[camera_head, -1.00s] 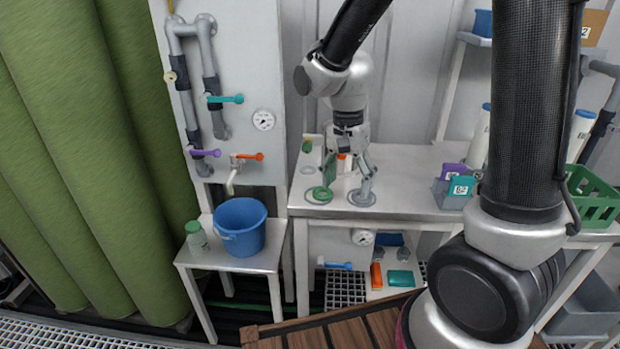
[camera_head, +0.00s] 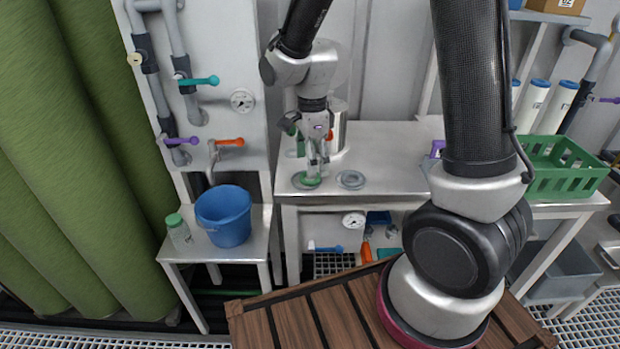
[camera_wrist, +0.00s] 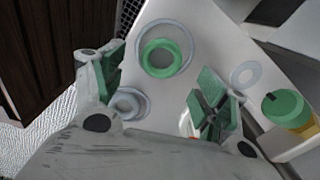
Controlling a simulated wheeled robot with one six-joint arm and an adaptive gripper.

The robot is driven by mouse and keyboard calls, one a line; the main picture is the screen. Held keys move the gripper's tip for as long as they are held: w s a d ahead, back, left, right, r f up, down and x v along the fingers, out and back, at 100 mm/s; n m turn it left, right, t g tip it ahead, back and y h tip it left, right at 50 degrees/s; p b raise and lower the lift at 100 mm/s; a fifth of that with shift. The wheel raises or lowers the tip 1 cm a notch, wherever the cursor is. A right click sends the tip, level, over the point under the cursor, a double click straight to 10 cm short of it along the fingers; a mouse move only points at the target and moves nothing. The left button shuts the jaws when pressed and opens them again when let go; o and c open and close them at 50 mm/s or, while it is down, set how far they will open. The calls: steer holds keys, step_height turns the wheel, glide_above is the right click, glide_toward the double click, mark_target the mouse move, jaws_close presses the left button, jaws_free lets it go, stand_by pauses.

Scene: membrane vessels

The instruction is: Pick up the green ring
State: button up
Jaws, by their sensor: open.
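The green ring (camera_head: 309,184) lies on the steel table near its left front corner. In the wrist view, the green ring (camera_wrist: 145,58) lies flat inside a larger grey ring outline (camera_wrist: 140,40). My gripper (camera_head: 318,168) points down just above the green ring in the head view and partly hides it. In the wrist view, my gripper (camera_wrist: 158,84) has its green-padded fingers spread wide, with nothing between them. The ring shows beyond the fingertips, toward the top of the picture. I cannot tell the exact height above it.
A flat grey ring (camera_head: 351,180) lies right of the green one. A green-capped container (camera_wrist: 286,105) stands near the right edge of the wrist view. A blue bucket (camera_head: 224,216) stands on the lower stand at left. A green crate (camera_head: 566,178) is at far right. The table's middle is clear.

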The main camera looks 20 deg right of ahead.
steer(key=f, duration=0.3)
steer(key=shift+w+a+f, duration=0.1)
steer(key=shift+a+f, duration=0.1)
steer(key=shift+f, duration=0.2)
steer(key=c, duration=0.9)
steer(key=shift+o, duration=0.2)
step_height(320, 180, up, 10)
